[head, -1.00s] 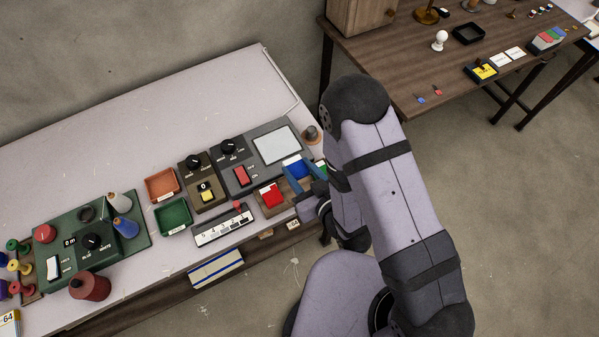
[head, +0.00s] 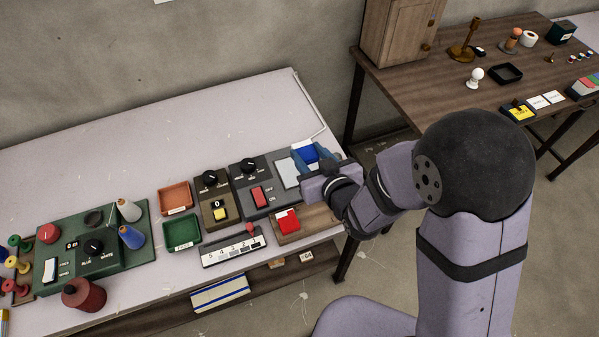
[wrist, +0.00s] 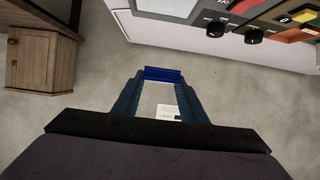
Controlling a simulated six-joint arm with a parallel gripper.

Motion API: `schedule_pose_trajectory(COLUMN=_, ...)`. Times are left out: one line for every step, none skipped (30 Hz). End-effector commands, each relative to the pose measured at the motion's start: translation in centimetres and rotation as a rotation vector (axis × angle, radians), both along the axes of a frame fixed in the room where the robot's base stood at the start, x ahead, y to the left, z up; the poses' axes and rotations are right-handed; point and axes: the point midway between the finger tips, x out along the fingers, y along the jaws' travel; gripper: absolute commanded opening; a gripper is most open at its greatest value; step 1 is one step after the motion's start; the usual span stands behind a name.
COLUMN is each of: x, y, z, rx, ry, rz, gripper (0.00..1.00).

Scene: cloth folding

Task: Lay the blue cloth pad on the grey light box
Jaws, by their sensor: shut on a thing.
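The blue cloth pad (head: 308,152) is between the blue fingers of my gripper (head: 312,163), which is shut on it. The wrist view shows the pad (wrist: 162,74) as a dark blue strip across the fingertips (wrist: 160,82). The panel's edge (wrist: 165,7) shows at the top of the wrist view. The height of the pad above the box is unclear.
A red cloth piece (head: 288,220) lies on a wooden tray (head: 318,216) in front of the box. A brown control box (head: 213,200) and a slider strip (head: 233,248) stand left of it. The back of the bench (head: 180,140) is clear.

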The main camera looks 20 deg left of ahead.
Motion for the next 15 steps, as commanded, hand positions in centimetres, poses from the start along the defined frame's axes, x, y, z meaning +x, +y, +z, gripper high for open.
schedule_pose_trajectory(x=0.7, y=0.6, z=0.6, rx=0.007, ry=-0.007, rz=0.002, gripper=0.17)
schedule_pose_trajectory(x=1.0, y=1.0, z=1.0, rx=0.007, ry=-0.007, rz=0.003, gripper=0.17)
schedule_pose_trajectory(x=1.5, y=1.4, z=1.4, rx=0.006, ry=-0.007, rz=0.004, gripper=0.17)
schedule_pose_trajectory(x=1.8, y=1.7, z=1.8, rx=0.006, ry=-0.007, rz=0.005, gripper=0.17)
schedule_pose_trajectory(x=2.2, y=2.1, z=2.0, rx=0.005, ry=-0.006, rz=0.005, gripper=0.17)
schedule_pose_trajectory(x=2.7, y=2.5, z=2.4, rx=0.004, ry=-0.006, rz=0.006, gripper=0.17)
schedule_pose_trajectory(x=3.1, y=2.9, z=2.6, rx=0.003, ry=-0.003, rz=0.005, gripper=0.17)
schedule_pose_trajectory(x=3.5, y=3.2, z=2.8, rx=0.003, ry=-0.003, rz=0.005, gripper=0.17)
schedule_pose_trajectory(x=4.0, y=3.6, z=3.0, rx=0.001, ry=-0.001, rz=0.005, gripper=0.17)
schedule_pose_trajectory(x=4.4, y=3.9, z=2.9, rx=-0.001, ry=0.001, rz=0.005, gripper=0.17)
schedule_pose_trajectory(x=4.7, y=4.2, z=2.8, rx=-0.001, ry=0.001, rz=0.005, gripper=0.17)
schedule_pose_trajectory(x=4.9, y=4.3, z=2.0, rx=-0.004, ry=0.005, rz=0.004, gripper=0.17)
schedule_pose_trajectory(x=5.2, y=4.5, z=1.7, rx=-0.004, ry=0.005, rz=0.003, gripper=0.17)
schedule_pose_trajectory(x=5.2, y=4.5, z=1.2, rx=-0.003, ry=0.006, rz=0.002, gripper=0.17)
schedule_pose_trajectory(x=5.4, y=4.6, z=0.6, rx=-0.004, ry=0.006, rz=0.001, gripper=0.17)
